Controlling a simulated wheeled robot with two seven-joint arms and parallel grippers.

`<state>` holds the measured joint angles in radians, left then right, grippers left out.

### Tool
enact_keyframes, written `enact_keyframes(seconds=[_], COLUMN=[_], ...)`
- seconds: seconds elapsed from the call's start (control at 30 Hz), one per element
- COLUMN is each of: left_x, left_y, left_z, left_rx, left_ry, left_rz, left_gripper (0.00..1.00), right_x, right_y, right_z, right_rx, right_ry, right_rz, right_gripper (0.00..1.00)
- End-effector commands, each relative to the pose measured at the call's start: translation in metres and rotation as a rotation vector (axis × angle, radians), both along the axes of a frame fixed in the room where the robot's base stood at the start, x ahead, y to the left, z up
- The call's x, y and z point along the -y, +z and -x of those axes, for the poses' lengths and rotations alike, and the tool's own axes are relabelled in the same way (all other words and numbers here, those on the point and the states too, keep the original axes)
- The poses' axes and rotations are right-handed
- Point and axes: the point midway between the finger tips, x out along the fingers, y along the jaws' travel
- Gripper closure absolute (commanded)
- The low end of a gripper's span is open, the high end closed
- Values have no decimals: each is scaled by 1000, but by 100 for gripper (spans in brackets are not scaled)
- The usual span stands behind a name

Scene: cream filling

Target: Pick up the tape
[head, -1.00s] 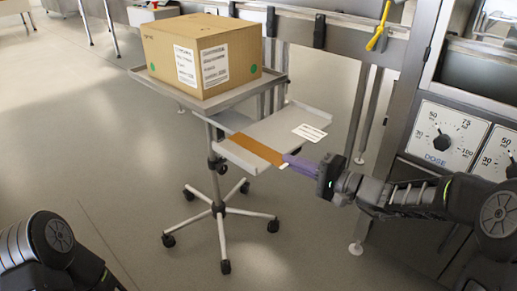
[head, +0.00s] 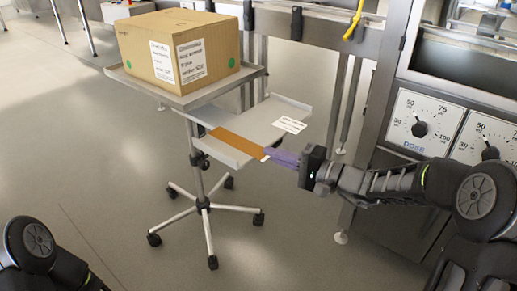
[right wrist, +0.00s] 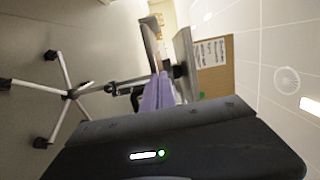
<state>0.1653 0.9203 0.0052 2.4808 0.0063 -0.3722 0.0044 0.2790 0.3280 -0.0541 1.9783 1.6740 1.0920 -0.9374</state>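A flat orange-brown strip (head: 238,143), which looks like the tape, lies along the near part of the cart's lower tray (head: 262,120). A small white piece (head: 265,157) shows at its right end. My right gripper (head: 272,157) comes in from the right with purple fingers, their tips at that end of the strip. In the right wrist view the purple fingers (right wrist: 158,93) lie close together and point toward the cart. I cannot tell whether they touch or hold the strip. My left gripper is out of view; only links of that arm show at the lower left.
A cardboard box (head: 165,50) stands on the cart's upper tray (head: 190,98). A white label (head: 290,125) lies on the lower tray. A steel machine with dose dials (head: 420,128) stands at the right, with metal frame legs behind the cart.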

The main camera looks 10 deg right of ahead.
Motion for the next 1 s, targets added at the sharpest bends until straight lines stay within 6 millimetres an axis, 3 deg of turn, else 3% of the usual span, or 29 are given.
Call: enact_keyframes(seconds=[0.17,0.43,0.6,1.0], left_x=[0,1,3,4], left_y=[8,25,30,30], left_z=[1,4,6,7], left_rx=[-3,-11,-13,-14], left_ry=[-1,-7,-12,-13], left_rz=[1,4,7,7], left_gripper=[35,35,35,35], right_x=[0,0,0,0], right_y=[20,73,95,99], right_z=[0,0,0,0], right_rx=[4,6,3,1], right_ry=[1,1,0,0], right_rz=[1,1,1,0], right_gripper=[100,100,100,100])
